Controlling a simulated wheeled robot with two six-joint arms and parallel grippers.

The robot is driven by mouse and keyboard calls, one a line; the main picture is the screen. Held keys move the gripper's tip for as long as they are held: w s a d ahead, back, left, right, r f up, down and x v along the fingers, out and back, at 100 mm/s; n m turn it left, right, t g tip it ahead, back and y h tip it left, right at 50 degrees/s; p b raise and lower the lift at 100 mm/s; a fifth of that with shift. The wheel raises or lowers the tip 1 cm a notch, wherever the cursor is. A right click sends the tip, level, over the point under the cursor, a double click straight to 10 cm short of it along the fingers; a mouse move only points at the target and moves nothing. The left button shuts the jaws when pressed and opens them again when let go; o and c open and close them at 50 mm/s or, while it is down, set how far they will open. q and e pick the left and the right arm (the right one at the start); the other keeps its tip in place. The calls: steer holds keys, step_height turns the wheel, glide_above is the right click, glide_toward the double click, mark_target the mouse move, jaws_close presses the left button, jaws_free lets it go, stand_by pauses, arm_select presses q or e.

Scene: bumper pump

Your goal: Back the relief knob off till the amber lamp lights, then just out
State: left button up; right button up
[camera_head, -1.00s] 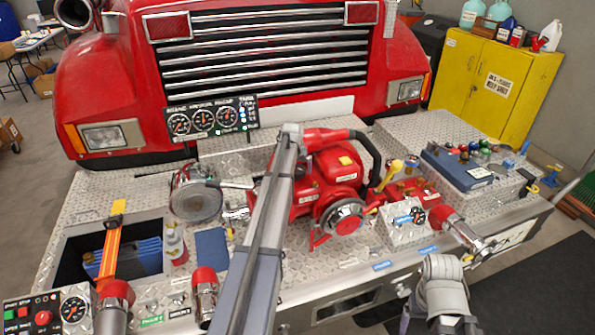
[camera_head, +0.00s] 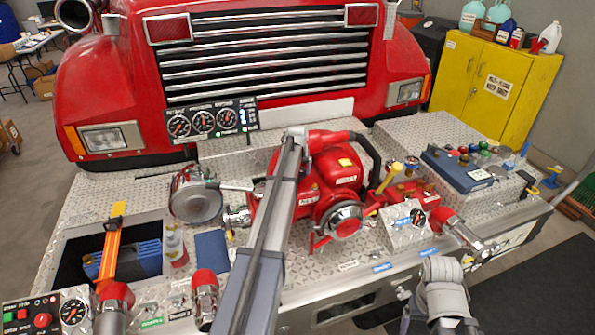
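The bumper pump (camera_head: 335,180) is red, with a round metal-faced outlet at its front. Right of it a small metal box (camera_head: 404,230) carries a round gauge (camera_head: 417,216); red fittings (camera_head: 412,190) and a yellow handle (camera_head: 390,178) stand just behind. I cannot make out which part is the relief knob. The black gauge panel (camera_head: 211,121) has three dials and a column of small lights at its right end; I cannot tell an amber one lit. My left arm crosses the middle, its gripper hidden behind the arm and pump. My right arm is at lower right, its gripper not visible.
A battery well (camera_head: 75,250) with an orange strap is at left, near a bottle (camera_head: 175,246) and blue pad (camera_head: 212,251). A round metal cap (camera_head: 195,195) is behind. A blue case (camera_head: 458,168) lies at right. A yellow cabinet (camera_head: 493,85) stands beyond.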

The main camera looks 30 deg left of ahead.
arm_select(q)
steer(key=shift+n+y, duration=0.3)
steer(key=shift+n, duration=0.6)
steer(key=o, duration=1.2)
steer(key=shift+c, duration=0.2)
steer(key=p+v, duration=0.7)
steer(key=v, duration=0.1)
steer(key=shift+w+f, duration=0.15)
steer(key=shift+f, duration=0.1)
